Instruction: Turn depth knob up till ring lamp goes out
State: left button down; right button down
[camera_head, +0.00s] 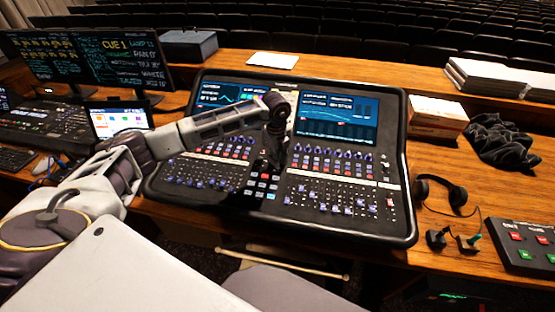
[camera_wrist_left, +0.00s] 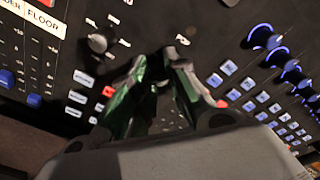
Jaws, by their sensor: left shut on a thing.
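The mixing desk (camera_head: 395,180) stands in the middle of the head view, with two screens above rows of knobs, buttons and faders. My left gripper (camera_head: 270,155) points down onto its centre strip between the two fader banks. In the left wrist view my left gripper (camera_wrist_left: 167,72) has its dark green fingers closed together on a small knob at the panel. The fingers mostly hide that knob, and its label is too blurred to read. A free grey knob (camera_wrist_left: 97,43) stands to its left. I cannot make out a ring lamp. My right gripper is not in view.
Blue-lit knobs (camera_wrist_left: 262,35) and lit buttons (camera_wrist_left: 232,95) lie close right of the fingers. Monitors (camera_head: 125,60) stand at left.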

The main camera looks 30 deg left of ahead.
pick_arm(q)
jog(key=m+b, duration=0.2)
jog(key=m, duration=0.2)
jog(key=shift+m+b, duration=0.45)
jog(key=shift+m, duration=0.45)
jog(key=shift+m+y, duration=0.3)
jog(key=shift+m, duration=0.1)
jog(key=shift+m+b, duration=0.7)
jog(key=shift+m, duration=0.4)
jog(key=shift+d+m+b, duration=0.1)
jog(key=shift+m+b, duration=0.35)
jog(key=shift+m, duration=0.65)
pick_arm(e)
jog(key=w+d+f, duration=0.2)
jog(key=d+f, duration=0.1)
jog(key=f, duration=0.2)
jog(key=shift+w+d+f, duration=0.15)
pick_arm(q)
jog(key=shift+r, duration=0.1)
jog(key=c, duration=1.3)
grip_release()
jog(key=shift+c, duration=0.2)
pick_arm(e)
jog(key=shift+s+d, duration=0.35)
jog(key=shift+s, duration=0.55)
